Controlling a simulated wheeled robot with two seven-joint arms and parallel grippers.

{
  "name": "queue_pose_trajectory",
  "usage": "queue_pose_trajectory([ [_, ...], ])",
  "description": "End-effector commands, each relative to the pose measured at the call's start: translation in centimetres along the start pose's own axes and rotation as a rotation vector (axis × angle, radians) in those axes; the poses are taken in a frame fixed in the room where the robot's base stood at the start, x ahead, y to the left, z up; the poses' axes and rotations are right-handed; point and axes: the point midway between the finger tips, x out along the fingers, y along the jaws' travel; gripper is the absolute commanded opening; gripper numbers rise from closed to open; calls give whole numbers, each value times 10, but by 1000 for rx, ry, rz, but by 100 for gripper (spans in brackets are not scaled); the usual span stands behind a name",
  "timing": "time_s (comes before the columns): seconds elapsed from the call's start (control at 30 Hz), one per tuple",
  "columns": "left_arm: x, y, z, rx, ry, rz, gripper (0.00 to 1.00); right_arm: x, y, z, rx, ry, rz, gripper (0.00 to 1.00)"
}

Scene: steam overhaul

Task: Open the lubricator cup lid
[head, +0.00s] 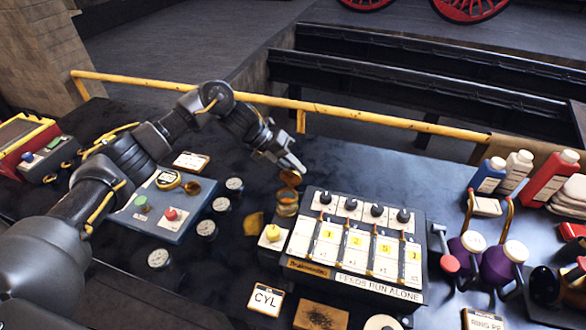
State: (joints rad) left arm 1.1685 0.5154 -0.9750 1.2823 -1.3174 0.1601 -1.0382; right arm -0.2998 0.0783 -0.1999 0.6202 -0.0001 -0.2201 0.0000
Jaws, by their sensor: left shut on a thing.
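The lubricator cup (287,203) is a small amber, glass-like cup at the left rear corner of the lubricator box (350,250). Its round copper-brown lid (290,178) stands tilted up above the rim at the back, and part of the cup's mouth shows below it. My left gripper (294,166) reaches in from the left, its fingertips at the lid's upper edge, shut on the lid. The fingers hide the exact grip. My right gripper is not in view.
A blue panel (160,207) with buttons and several round gauges lie to the left. A yellow knob (272,232) sits in front of the cup. Purple oil cans (505,262) and bottles (550,178) stand at the right. A yellow rail (350,114) runs along the back edge.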

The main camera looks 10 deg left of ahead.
Motion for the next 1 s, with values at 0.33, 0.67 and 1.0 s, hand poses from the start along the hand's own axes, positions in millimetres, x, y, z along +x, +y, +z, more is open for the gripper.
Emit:
queue_pose_trajectory([
  [0.33,1,1,-1,0,2,1,21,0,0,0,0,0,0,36],
  [0.67,0,0,0,1,0,0,35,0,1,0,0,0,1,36],
  [1.0,-38,4,1,3,-4,2,35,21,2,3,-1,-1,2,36],
])
